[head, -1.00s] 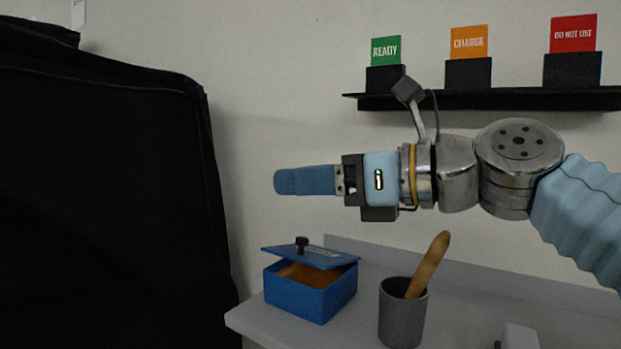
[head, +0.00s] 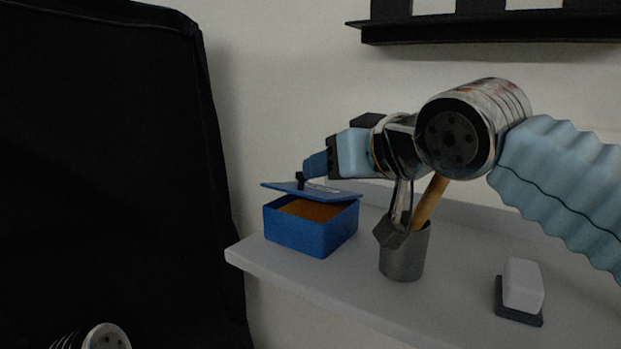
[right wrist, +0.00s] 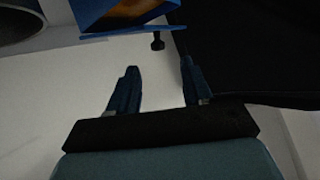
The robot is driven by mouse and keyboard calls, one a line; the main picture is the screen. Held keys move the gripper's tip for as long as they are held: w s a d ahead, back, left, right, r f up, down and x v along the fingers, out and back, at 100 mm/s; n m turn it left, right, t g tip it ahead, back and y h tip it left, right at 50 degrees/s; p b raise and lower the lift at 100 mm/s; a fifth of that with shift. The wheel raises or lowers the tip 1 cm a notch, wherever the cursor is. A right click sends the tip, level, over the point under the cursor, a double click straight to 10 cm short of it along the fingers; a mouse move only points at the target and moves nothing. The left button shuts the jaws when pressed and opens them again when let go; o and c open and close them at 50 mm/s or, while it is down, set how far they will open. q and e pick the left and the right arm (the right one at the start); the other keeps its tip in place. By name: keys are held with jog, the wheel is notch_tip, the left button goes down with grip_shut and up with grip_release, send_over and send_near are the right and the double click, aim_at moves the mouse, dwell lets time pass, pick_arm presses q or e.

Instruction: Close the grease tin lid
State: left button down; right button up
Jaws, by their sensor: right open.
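The blue grease tin (head: 310,235) stands at the left end of the grey shelf top, with brown grease (head: 312,211) showing inside. Its blue lid (head: 335,194) is raised and tilted, leaving a gap at the front, and carries a black knob (head: 300,179). My right gripper (head: 313,168) is just above and behind the lid, close to the knob; the head view does not show whether it touches. In the right wrist view its fingers (right wrist: 158,85) are apart and empty, with the knob (right wrist: 158,41) beyond them and the tin (right wrist: 115,12) at the top edge. My left gripper is not in view.
A grey cup (head: 404,258) with a wooden handle (head: 430,203) stands right of the tin, beneath my right wrist. A white block on a dark base (head: 523,287) lies farther right. A black cover (head: 110,150) fills the left. A black wall shelf (head: 490,28) is above.

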aim_at(310, 193)
jog(key=shift+n, duration=0.4)
jog(key=p+x, duration=0.1)
jog(key=x, duration=0.6)
jog(key=shift+w, duration=0.35)
jog(key=shift+c, duration=0.3)
grip_shut()
jog(key=shift+f, duration=0.1)
